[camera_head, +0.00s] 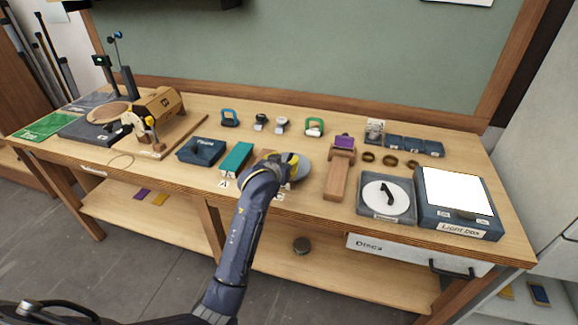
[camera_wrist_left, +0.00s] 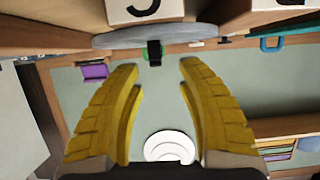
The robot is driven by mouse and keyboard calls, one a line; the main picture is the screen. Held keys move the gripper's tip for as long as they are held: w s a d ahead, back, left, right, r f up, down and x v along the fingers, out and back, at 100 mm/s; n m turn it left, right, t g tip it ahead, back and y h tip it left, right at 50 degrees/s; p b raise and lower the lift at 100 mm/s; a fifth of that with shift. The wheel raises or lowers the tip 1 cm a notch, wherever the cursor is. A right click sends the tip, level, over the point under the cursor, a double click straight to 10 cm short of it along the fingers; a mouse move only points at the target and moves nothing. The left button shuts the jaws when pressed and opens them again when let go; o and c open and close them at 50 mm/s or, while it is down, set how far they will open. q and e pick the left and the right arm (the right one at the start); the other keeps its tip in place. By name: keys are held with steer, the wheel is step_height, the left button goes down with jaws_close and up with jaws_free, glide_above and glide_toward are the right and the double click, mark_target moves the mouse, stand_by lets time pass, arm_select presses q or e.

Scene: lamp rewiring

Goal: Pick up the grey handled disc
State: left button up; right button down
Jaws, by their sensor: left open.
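The grey disc (camera_head: 304,170) is partly hidden behind my left gripper (camera_head: 285,166) near the middle of the bench in the head view. In the left wrist view the grey disc (camera_wrist_left: 115,40) shows nearly edge-on, with its short black handle (camera_wrist_left: 154,54) pointing toward me. My left gripper (camera_wrist_left: 156,70) is open there, its yellow fingers on either side of the handle's line. The handle lies around the gap between the fingertips; I cannot tell whether they touch it. My right gripper is not in view.
A white disc with a black handle (camera_head: 378,189) lies on a dark tray at the right, beside the light box (camera_head: 447,223). A teal block (camera_head: 236,158) stands left of my gripper. A wooden stand with a purple top (camera_head: 338,176) is close on the right.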

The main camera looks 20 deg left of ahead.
mark_target(290, 157)
arm_select(q)
steer(key=shift+x, duration=2.65)
steer(key=shift+d, duration=0.15)
jaws_close()
steer(key=shift+r, duration=0.1)
